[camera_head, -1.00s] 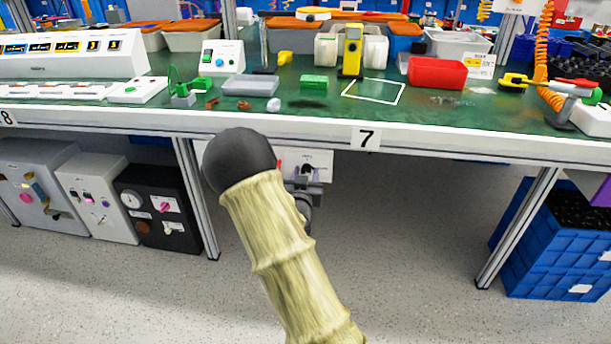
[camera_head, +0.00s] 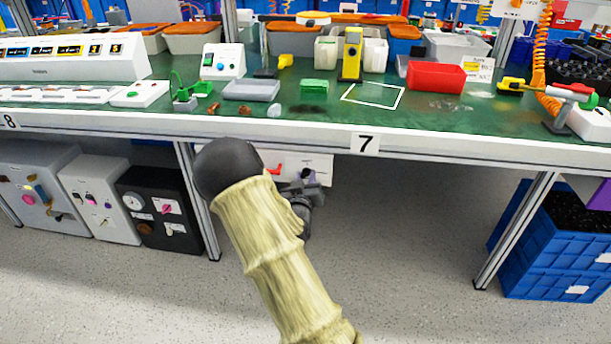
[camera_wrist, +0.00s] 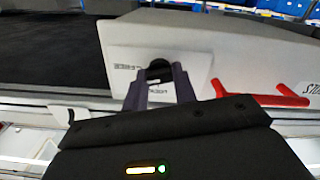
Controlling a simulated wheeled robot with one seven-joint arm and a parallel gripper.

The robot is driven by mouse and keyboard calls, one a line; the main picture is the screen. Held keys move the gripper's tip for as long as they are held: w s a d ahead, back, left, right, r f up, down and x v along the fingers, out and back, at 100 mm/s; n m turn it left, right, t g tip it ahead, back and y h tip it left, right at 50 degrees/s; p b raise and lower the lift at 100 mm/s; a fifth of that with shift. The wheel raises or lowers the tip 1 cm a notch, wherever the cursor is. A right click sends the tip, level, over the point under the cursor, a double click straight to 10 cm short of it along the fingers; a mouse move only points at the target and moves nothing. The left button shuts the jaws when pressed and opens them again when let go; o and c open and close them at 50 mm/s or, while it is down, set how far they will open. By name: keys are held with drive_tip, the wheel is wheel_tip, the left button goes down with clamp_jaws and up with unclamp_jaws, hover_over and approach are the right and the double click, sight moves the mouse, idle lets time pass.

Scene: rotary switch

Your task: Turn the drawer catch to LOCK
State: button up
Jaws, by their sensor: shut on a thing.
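The drawer catch (camera_wrist: 158,70) is a small dark rotary knob on a pale label plate (camera_wrist: 190,67) on the white drawer front (camera_head: 320,164). In the wrist view my gripper (camera_wrist: 160,82) has its two purple-grey fingers closed on the knob, one at each side. In the head view my gripper (camera_head: 306,184) meets the drawer front below the bench edge. The plate's lettering appears upside down beside and below the knob; it is partly hidden and too small to read surely. The knob's pointing direction is hidden by the fingers.
A red handle (camera_wrist: 268,97) sits on the drawer front near the catch. The green bench top (camera_head: 330,108) overhangs it. Grey and black boxes (camera_head: 160,208) stand under the bench at left, blue crates (camera_head: 560,245) at right. The floor between is clear.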

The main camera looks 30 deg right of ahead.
drive_tip(key=n+p, duration=0.4)
drive_tip(key=n, duration=0.3)
drive_tip(key=shift+r+p, duration=0.1)
drive_tip(key=shift+p, duration=0.3)
drive_tip(key=n+p, duration=0.2)
drive_tip(key=n, duration=0.2)
drive_tip(key=shift+n, duration=0.4)
drive_tip(key=shift+n+p, duration=0.8)
drive_tip(key=shift+n, duration=0.5)
drive_tip(key=o, duration=1)
drive_tip(key=p+v, duration=0.2)
drive_tip(key=v, duration=1.5)
